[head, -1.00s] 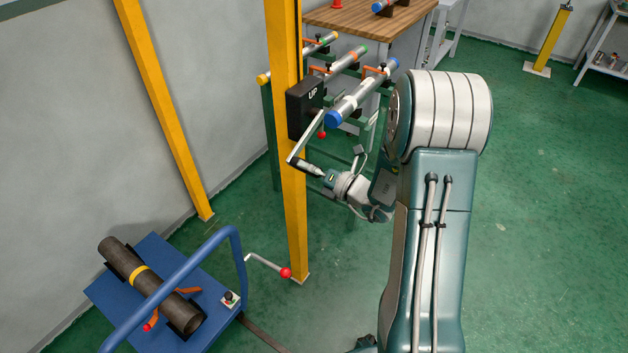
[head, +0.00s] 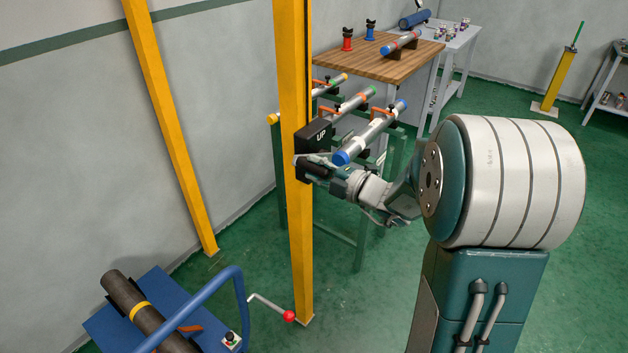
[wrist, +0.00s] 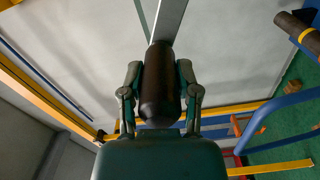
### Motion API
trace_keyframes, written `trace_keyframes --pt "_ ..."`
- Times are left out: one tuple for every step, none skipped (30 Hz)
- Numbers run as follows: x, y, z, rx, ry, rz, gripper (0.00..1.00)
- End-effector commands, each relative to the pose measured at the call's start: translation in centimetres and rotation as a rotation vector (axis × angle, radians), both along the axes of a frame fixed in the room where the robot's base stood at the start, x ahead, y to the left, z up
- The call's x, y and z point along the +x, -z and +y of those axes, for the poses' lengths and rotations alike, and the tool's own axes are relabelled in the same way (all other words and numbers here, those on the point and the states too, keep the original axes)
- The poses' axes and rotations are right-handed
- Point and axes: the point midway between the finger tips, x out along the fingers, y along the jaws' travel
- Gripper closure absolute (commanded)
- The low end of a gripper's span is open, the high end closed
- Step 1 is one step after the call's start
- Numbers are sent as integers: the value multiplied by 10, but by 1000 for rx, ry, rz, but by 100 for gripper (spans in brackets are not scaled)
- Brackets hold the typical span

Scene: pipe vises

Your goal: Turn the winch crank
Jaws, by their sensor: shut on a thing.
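The winch is a black box marked "UP" (head: 314,137) fixed to a yellow post (head: 296,240). My gripper (head: 308,169) is at the lower part of this box, and its fingers are small and partly lost against the dark box. In the wrist view, my gripper (wrist: 160,100) is shut on a dark cylindrical crank handle (wrist: 159,75), with one finger on each side. The grey metal crank arm (wrist: 167,20) runs up from the handle and out of the frame. In the head view, the crank arm is hard to tell apart from my gripper.
Blue-capped pipe (head: 370,133) lies on a green stand just right of the winch, close to my wrist. A blue cart (head: 240,300) carrying a dark pipe (head: 142,308) stands lower left. A bent rod with a red ball (head: 289,316) is near the post's foot.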

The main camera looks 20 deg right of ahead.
Motion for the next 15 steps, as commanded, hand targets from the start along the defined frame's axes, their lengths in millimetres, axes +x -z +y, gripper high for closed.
trace_keyframes --pt "2 -5 -1 -3 1 -7 100" --pt "2 -7 -2 -3 1 -7 100" --pt "3 -9 -3 -3 1 -7 100" --pt "3 -10 -4 -3 1 -7 100" --pt "4 -11 -4 -3 1 -6 100" --pt "4 -12 -5 -3 1 -6 100" --pt "4 -13 -5 -3 1 -6 100" --pt "5 -14 -6 -3 1 -6 100" --pt "5 -15 -6 -4 0 -5 100" --pt "5 -15 -6 -4 0 -5 100" --pt "5 -15 -7 -4 0 -5 100" --pt "5 -16 -7 -3 0 -5 100" --pt "5 -16 -7 -3 0 -5 100" --pt "5 -16 -7 -3 0 -5 100" --pt "5 -16 -7 -3 1 -4 100"
